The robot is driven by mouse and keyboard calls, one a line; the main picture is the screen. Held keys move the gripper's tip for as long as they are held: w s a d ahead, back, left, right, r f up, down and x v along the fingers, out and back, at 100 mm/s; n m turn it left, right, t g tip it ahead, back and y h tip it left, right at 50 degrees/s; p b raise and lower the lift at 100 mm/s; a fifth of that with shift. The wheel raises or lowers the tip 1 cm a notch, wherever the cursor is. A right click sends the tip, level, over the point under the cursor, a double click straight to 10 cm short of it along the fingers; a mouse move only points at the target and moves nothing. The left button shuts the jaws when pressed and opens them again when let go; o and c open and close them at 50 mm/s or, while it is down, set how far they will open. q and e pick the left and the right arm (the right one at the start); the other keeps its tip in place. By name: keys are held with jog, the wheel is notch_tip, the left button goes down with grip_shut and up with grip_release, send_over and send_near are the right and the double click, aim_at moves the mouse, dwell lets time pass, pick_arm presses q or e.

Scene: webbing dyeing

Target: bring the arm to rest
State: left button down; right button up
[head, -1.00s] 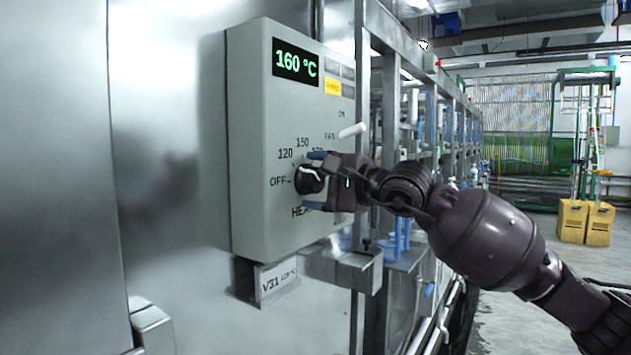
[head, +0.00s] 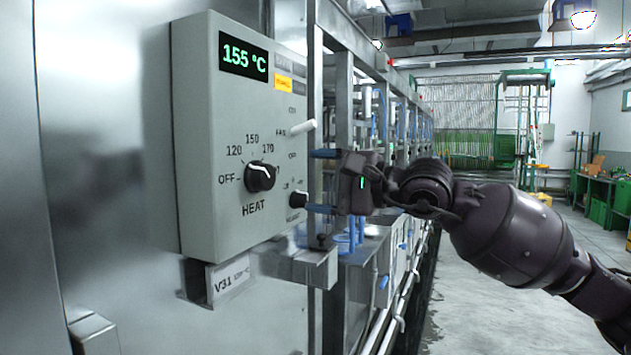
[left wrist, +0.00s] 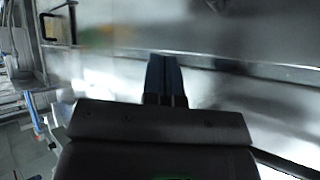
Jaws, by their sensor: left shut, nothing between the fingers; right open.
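My right gripper (head: 322,182) is open and empty in the head view. Its blue-tipped fingers point left, beside the right edge of the grey control box (head: 205,130). The black HEAT knob (head: 261,177) stands clear to the left of the fingers, its white pointer turned toward the upper left. The box's display (head: 244,60) reads 155 °C. My left gripper (left wrist: 166,75) shows only in the left wrist view, with its two blue fingers shut together and nothing between them. It faces a blurred metal surface.
A white lever (head: 303,127) and a smaller black knob (head: 298,200) sit on the box near my right gripper. A metal frame (head: 316,90) stands just behind the fingers. A label plate (head: 228,278) hangs below the box. Open floor (head: 490,290) lies to the right.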

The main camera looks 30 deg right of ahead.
dwell(0.4)
notch_tip(320, 180, up, 3)
jog(key=s+a+m+y, duration=0.2)
jog(key=a+m+y, duration=0.1)
jog(key=m+y, duration=0.4)
jog(key=w+d+f+m+t+h, duration=0.15)
jog(key=f+m+h, duration=0.25)
jog(key=f+m, duration=0.55)
jog(key=d+f+m+t+h, duration=0.25)
jog(key=f+m, duration=0.45)
jog(key=m, duration=0.5)
jog(key=w+d+f+m+t+h, duration=0.1)
jog(key=d+f+m+t+h, duration=0.1)
jog(key=f+m+h, duration=0.55)
jog(key=s+f+m+g+h, duration=0.1)
jog(key=s+f+m+g, duration=0.15)
jog(key=f+m, duration=0.6)
jog(key=s+f+m+g+h, duration=0.1)
jog(key=s+f+m, duration=0.4)
jog(key=f, duration=0.6)
jog(key=s+a+f+m+g+h+p, duration=0.1)
jog(key=s+f+m+g, duration=0.4)
jog(key=s+f, duration=1.5)
jog(key=s+a+m+h, duration=0.1)
jog(key=s+m, duration=0.1)
jog(key=m, duration=0.1)
jog(key=shift+s+m+g, duration=0.25)
jog(key=shift+m+g, duration=0.1)
